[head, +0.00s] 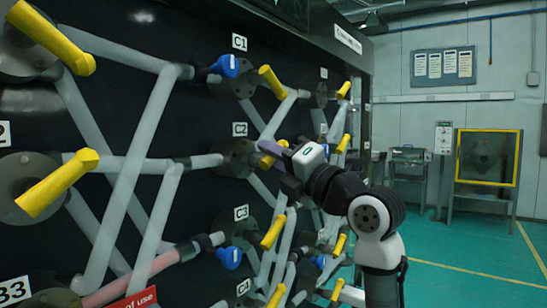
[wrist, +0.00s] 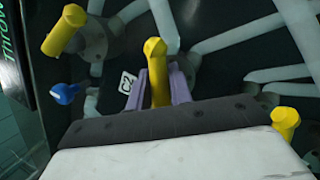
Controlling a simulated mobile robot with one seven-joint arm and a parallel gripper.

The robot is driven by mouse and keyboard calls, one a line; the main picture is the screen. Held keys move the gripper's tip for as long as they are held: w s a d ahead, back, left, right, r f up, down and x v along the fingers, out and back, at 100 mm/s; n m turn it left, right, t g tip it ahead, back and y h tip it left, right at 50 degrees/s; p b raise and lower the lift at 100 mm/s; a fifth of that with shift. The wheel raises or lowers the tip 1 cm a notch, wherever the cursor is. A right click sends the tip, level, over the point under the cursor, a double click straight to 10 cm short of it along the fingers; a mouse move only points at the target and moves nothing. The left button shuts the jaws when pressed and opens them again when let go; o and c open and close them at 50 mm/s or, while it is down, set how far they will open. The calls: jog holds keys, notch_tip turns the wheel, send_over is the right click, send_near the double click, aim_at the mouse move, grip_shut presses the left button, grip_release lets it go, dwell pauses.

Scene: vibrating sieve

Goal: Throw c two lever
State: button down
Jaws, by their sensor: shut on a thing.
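The C2 lever is a yellow handle (wrist: 155,60) beside the white C2 label (wrist: 127,82) in the wrist view. My gripper (wrist: 161,88) has its purple fingers on both sides of the lever and is shut on it. In the head view, my gripper (head: 268,152) is at the panel, right of and below the C2 label (head: 239,129). Only a small yellow part of the lever (head: 283,143) shows there, and my gripper hides the rest.
The yellow C1 lever (head: 272,82) is above and the yellow C3 lever (head: 273,232) below. Grey pipes and blue knobs (head: 228,66) crowd the black panel. Other yellow levers (head: 57,184) stick out at left. Green floor (head: 460,265) is open at right.

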jog(key=shift+s+a+f, duration=0.1)
jog(key=shift+s+a, duration=0.1)
jog(key=shift+a, duration=0.15)
dwell(0.4)
jog(key=c, duration=1.3)
grip_release()
jog(key=shift+s, duration=0.1)
jog(key=shift+c, duration=0.2)
jog(key=shift+d, duration=0.15)
jog(key=shift+s+d, duration=0.15)
jog(key=shift+d, duration=0.1)
jog(key=b+v, duration=0.2)
jog(key=v, duration=1.1)
